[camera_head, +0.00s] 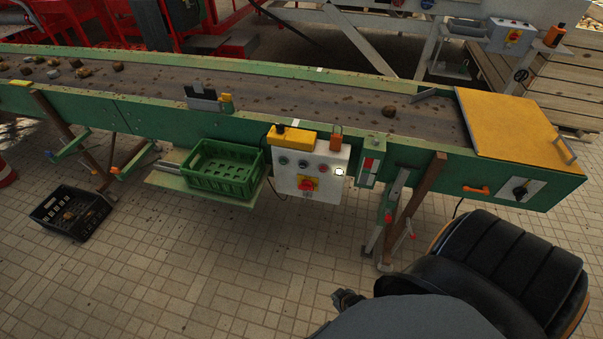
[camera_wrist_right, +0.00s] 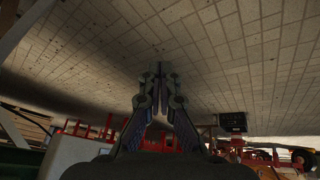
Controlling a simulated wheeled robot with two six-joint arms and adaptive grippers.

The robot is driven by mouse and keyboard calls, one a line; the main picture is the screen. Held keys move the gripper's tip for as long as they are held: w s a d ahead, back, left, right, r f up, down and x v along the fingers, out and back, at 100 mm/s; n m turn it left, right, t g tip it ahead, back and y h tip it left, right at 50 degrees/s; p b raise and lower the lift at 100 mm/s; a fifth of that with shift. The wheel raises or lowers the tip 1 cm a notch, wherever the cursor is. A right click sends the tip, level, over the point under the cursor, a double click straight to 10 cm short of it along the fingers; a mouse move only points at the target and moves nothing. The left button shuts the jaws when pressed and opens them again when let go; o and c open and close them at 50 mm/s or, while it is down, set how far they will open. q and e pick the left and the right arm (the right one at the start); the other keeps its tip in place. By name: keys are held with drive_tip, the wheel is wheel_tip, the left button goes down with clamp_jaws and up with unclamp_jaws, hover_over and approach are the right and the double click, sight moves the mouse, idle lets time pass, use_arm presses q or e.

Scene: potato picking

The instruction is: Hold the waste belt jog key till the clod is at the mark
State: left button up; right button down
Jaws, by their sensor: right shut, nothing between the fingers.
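The belt (camera_head: 270,88) runs across the head view in a green frame, with dirt on it. A brown clod (camera_head: 389,111) lies on its right part. A white mark (camera_head: 319,70) is on the far rail, left of the clod. A white control box (camera_head: 312,165) hangs on the near side with several round buttons, a red knob on yellow, and a pale lit key (camera_head: 339,171) at its right edge. My right gripper (camera_head: 345,298) is shut and empty, low in front of the box and apart from it. Its fingertips meet in the wrist view (camera_wrist_right: 159,72). My left gripper is not in view.
A green crate (camera_head: 223,184) stands on a shelf left of the box. A black crate (camera_head: 52,226) is on the paved floor at left. A yellow plate (camera_head: 512,125) covers the belt's right end. Potatoes or clods lie at the belt's far left. Frame legs (camera_head: 412,210) stand right of the box.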

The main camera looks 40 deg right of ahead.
sight(303, 166)
drive_tip(key=w+d+r+n+t+b, duration=0.1)
drive_tip(key=w+r+t+b, duration=0.3)
drive_tip(key=w, duration=0.7)
drive_tip(key=w+d+r+n+t+b, duration=0.15)
drive_tip(key=w+r+t+b, duration=0.3)
drive_tip(key=w, duration=0.65)
use_arm(q)
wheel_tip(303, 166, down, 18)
drive_tip(key=b, duration=0.7)
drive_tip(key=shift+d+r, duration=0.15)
use_arm(e)
drive_tip(key=w+r+t, duration=0.3)
drive_tip(key=w+r, duration=0.1)
drive_tip(key=r, duration=0.6)
drive_tip(key=w+r+t+h, duration=0.1)
drive_tip(key=w+r+t, duration=0.3)
drive_tip(key=r, duration=0.5)
drive_tip(key=shift+w+d+r, duration=0.3)
drive_tip(key=shift+w+r, duration=0.1)
drive_tip(key=shift+w, duration=0.1)
drive_tip(key=shift+n+t, duration=0.25)
